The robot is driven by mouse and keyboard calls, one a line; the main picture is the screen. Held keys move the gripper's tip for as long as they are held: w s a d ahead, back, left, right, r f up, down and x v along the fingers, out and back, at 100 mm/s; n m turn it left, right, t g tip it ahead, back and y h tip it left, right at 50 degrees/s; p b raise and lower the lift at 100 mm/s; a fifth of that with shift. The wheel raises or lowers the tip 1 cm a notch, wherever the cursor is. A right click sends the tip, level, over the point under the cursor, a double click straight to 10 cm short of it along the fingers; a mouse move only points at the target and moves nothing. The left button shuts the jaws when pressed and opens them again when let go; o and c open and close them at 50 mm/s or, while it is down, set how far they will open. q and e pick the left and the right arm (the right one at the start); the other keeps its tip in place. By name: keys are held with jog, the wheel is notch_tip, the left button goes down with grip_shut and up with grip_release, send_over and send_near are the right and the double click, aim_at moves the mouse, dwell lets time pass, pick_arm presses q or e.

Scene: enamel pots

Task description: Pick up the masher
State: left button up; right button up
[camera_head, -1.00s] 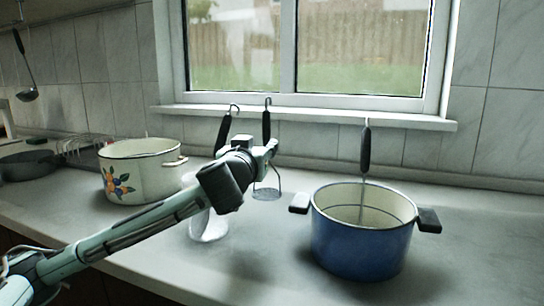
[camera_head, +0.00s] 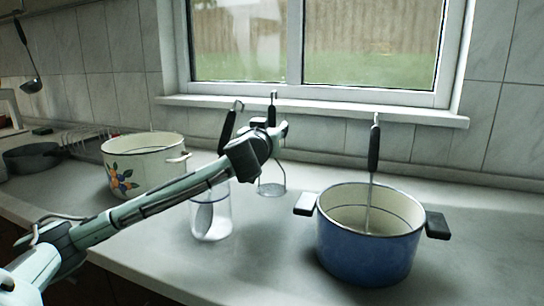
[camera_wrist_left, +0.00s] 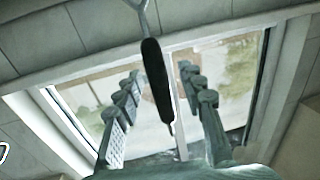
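The masher (camera_head: 273,112) is upright behind my left gripper, with a black handle and hook on top. Its wire foot (camera_head: 271,189) shows below the gripper, near the counter. My left gripper (camera_head: 281,130) is at the height of the masher's handle and hides part of it. In the left wrist view, my open fingers (camera_wrist_left: 160,74) lie on either side of a black handle (camera_wrist_left: 154,75), apparently the masher's. A gap shows on both sides of the handle. My right gripper is not in view.
A clear jar (camera_head: 211,222) holding a black-handled utensil (camera_head: 228,130) stands just left of the masher. A blue pot (camera_head: 365,250) with a utensil (camera_head: 374,150) stands right. A white flowered pot (camera_head: 145,170) is left. The window sill (camera_head: 330,112) is behind.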

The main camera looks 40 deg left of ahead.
pick_arm(q)
grip_shut()
jog(key=shift+r, duration=0.15)
dwell(0.4)
